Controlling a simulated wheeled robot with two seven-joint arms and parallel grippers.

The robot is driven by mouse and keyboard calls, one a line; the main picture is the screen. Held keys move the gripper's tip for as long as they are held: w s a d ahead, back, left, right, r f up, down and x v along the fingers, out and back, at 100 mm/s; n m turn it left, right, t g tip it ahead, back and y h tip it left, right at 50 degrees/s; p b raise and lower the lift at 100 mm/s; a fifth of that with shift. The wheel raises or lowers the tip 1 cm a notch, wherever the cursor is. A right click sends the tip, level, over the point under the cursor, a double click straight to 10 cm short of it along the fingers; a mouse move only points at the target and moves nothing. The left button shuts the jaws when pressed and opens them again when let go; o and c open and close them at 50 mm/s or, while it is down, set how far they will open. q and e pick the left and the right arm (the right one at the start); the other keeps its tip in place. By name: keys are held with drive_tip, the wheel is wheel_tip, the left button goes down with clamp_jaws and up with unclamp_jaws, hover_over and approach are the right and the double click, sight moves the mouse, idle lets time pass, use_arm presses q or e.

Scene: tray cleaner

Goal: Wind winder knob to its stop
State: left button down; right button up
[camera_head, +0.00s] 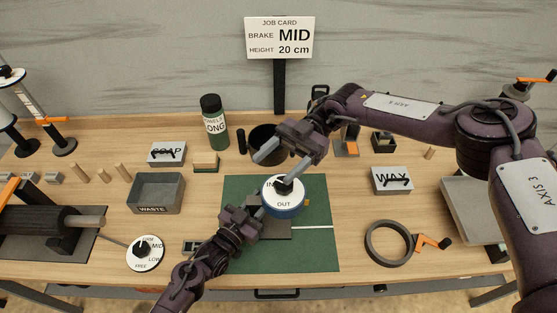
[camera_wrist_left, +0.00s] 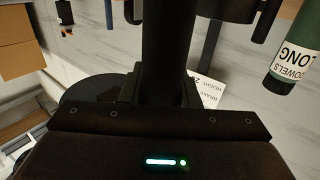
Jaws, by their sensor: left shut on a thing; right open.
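The winder is a round white dial (camera_head: 284,204) with a blue rim, marked IN and OUT. Its black winder knob (camera_head: 284,186) stands at the centre of the dial, partly covering the lettering. My right gripper (camera_head: 282,164) is open, with its fingers spread just behind and above the knob, apart from it as far as I can tell. My left gripper (camera_head: 252,209) is at the dial's left front side. In the left wrist view it is shut on a dark cylindrical post (camera_wrist_left: 167,50). How this post joins the winder is hidden.
The winder is over a green mat (camera_head: 318,250). A dark pot (camera_head: 264,140) is close behind my right gripper. A waste bin (camera_head: 155,193), a brake dial (camera_head: 143,254), a ring (camera_head: 372,246) and a wax block (camera_head: 391,181) stand around. The mat's right front is clear.

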use_arm(q)
drive_tip(key=c, duration=1)
unclamp_jaws()
